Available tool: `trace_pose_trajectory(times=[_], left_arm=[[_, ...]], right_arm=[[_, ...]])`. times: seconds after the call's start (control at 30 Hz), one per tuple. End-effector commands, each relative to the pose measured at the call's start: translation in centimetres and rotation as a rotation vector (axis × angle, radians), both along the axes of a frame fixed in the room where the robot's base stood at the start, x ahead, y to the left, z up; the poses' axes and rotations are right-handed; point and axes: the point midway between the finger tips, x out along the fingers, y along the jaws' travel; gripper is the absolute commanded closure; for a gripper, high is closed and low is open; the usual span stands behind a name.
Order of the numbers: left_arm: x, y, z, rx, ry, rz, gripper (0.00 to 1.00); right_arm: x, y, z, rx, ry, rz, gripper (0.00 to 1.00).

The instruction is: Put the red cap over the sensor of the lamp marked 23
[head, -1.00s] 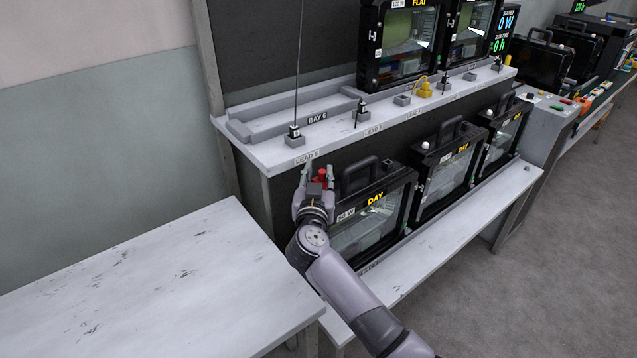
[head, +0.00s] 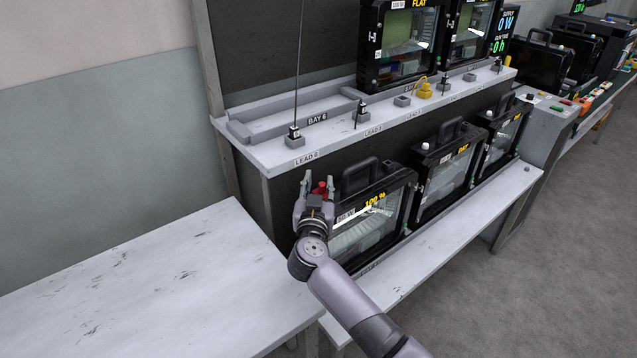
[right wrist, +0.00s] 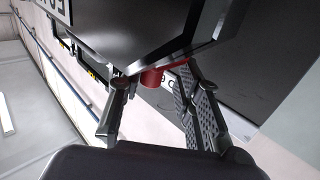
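The red cap (head: 320,188) is between the fingertips of my right gripper (head: 319,184), at the upper left corner of the nearest lower lamp (head: 372,213). The right wrist view shows the cap (right wrist: 152,78) against the lamp's edge, its wide red rim reaching both fingers of the gripper (right wrist: 158,82). The sensor under it is hidden. This lamp's yellow display reads 100 %; the number on its white label is too small to read. My left gripper is not in view.
Other lower lamps (head: 446,172) stand to the right on the white bench, with white knobs at their upper left corners. A shelf (head: 270,150) with lead sockets and a yellow plug (head: 424,89) runs above. The table (head: 150,285) at left is bare.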

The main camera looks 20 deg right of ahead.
Motion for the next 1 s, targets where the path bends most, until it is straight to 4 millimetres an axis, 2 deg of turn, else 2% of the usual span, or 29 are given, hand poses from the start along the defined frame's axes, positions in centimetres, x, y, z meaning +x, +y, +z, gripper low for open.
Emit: trace_pose_trajectory(times=[0.23, 0.53, 0.67, 1.0], left_arm=[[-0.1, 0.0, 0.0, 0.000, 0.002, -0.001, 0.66], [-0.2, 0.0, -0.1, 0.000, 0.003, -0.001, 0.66], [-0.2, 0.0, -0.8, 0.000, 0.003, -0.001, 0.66], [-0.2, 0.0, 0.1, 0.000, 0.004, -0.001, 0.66]], right_arm=[[0.0, 0.0, 0.0, 0.000, 0.000, 0.000, 0.50], [0.0, 0.0, 0.1, 0.000, -0.001, 0.000, 0.50], [0.0, 0.0, 1.1, 0.001, -0.005, 0.001, 0.50], [-6.8, 2.8, 1.1, 0.002, 0.003, 0.001, 0.50]])
